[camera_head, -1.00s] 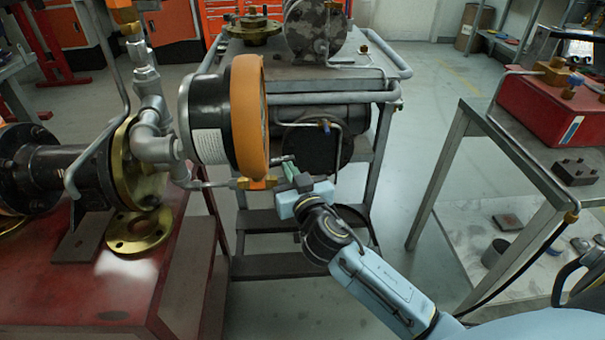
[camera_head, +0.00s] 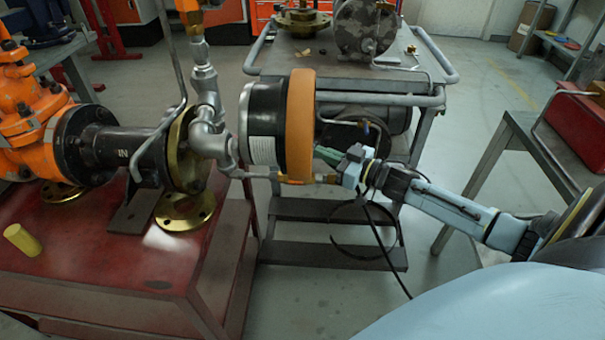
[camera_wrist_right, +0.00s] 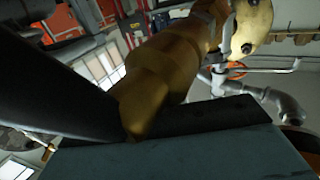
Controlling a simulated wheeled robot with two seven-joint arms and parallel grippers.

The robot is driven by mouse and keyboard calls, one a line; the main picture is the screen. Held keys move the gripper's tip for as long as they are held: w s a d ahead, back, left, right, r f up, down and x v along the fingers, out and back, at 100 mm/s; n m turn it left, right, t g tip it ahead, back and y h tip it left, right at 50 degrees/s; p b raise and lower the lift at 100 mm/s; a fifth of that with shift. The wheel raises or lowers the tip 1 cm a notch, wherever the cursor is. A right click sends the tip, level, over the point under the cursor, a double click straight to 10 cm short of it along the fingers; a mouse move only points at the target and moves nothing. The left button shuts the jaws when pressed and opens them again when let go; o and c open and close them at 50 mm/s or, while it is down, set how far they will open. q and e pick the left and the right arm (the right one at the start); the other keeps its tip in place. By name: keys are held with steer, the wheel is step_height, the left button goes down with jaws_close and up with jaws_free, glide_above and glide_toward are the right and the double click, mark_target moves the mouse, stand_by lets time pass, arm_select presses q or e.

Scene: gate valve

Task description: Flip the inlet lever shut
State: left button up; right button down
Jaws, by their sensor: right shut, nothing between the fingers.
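A small brass valve (camera_head: 325,179) sits on the thin pipe at the lower edge of the orange-rimmed black drum (camera_head: 301,125). My right gripper (camera_head: 335,160) is shut and empty, right beside this valve and just right of the drum. A green piece shows at its tip; I cannot tell whether it is a finger or the lever. In the right wrist view a brass body (camera_wrist_right: 165,75) fills the middle, very close to the gripper's blue-grey edge. Contact cannot be told. The inlet lever's position is not clear. My left gripper is not in view.
A red bench (camera_head: 90,245) carries the pipework and an orange valve body (camera_head: 35,125) at left. A grey cart (camera_head: 340,262) stands behind the drum. A grey-framed table (camera_head: 500,150) is at right. Clear floor lies between cart and table.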

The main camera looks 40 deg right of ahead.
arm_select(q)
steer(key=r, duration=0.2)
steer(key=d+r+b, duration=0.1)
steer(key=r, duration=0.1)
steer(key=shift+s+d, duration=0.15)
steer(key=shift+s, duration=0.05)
arm_select(e)
steer(key=w+n+g+y, duration=0.1)
steer(key=y, duration=0.1)
steer(key=w+n+g+y, duration=0.1)
steer(key=n+y, duration=0.1)
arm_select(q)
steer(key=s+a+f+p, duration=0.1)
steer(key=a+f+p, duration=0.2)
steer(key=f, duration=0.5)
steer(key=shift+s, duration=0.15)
arm_select(e)
steer(key=v, duration=1.4)
